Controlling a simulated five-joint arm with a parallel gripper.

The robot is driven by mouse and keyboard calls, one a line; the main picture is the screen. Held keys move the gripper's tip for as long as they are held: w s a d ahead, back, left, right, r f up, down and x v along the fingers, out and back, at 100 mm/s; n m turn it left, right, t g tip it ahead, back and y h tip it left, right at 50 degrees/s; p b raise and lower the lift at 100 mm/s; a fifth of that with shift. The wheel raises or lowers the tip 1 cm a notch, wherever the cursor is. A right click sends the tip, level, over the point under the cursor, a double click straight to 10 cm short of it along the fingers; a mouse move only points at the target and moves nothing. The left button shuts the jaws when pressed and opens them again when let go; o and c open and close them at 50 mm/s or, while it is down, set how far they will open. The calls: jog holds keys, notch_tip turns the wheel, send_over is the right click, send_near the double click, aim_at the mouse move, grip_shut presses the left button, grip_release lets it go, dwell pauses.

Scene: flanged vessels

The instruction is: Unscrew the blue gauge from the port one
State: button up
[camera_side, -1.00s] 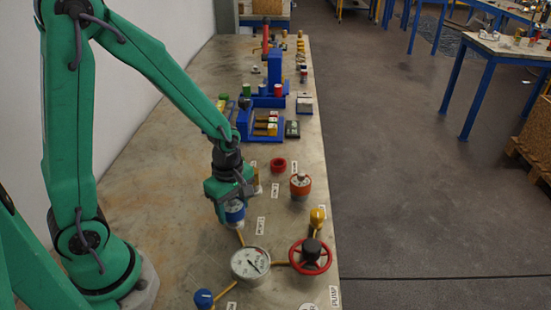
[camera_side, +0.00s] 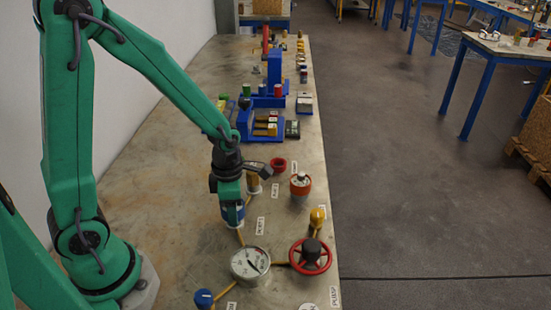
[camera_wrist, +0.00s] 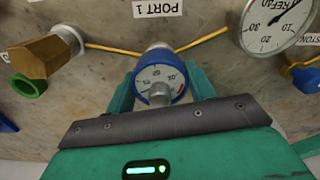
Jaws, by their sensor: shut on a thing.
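The blue gauge (camera_wrist: 161,81) has a blue rim and a white dial, and sits between the two green fingers of my gripper (camera_wrist: 159,95) in the wrist view. In the side view, my gripper (camera_side: 231,200) points down, shut on the blue gauge (camera_side: 233,217), whose lower part shows beneath the fingers. A grey fitting lies behind the gauge at the yellow pipe, by the label PORT 1 (camera_wrist: 158,9). I cannot tell whether the gauge's thread is still engaged in the port.
A large white dial gauge (camera_side: 250,264) and a red handwheel (camera_side: 311,256) stand in front. A blue knob (camera_side: 203,298) is at the near edge. An orange-rimmed gauge (camera_side: 300,185) and a red ring (camera_side: 278,165) are to the right. A brass fitting (camera_wrist: 41,58) is close by.

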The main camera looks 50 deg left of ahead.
jog(key=shift+n, duration=0.8)
jog(key=shift+r, duration=0.2)
jog(key=shift+r, duration=0.7)
jog(key=shift+r, duration=0.6)
jog(key=shift+r, duration=1.85)
